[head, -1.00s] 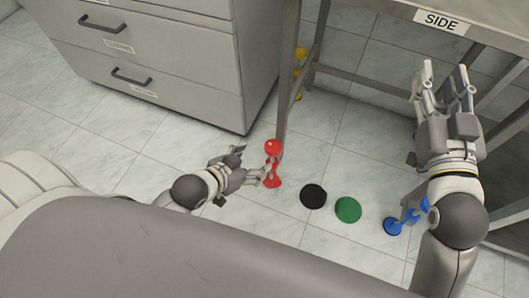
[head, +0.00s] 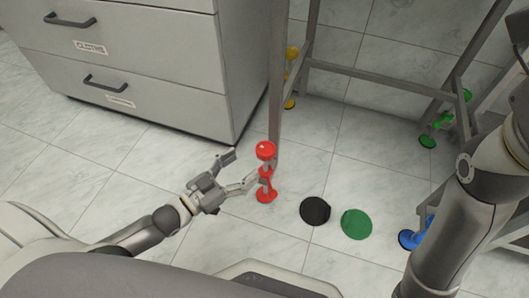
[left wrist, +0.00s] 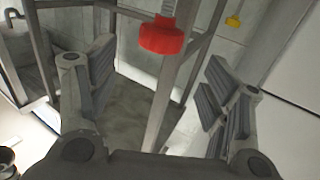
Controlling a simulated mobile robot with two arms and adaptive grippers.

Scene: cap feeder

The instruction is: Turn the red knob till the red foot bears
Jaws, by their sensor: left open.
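The red knob (head: 265,150) is at the lower end of a grey table leg, with the red foot (head: 266,196) below it near the floor. I cannot tell whether the foot touches the floor. My left gripper (head: 241,170) is open just left of these red parts, its fingers spread and nothing between them. In the left wrist view a red lobed part (left wrist: 162,36) on a threaded stem shows ahead of the open left gripper (left wrist: 158,85). My right arm reaches out at the right edge; its gripper is out of frame.
A grey drawer cabinet (head: 175,80) stands behind and left of the leg. A black disc (head: 315,211) and a green disc (head: 356,224) lie on the floor to the right. Other legs have yellow (head: 291,78), green (head: 428,141) and blue (head: 408,239) feet.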

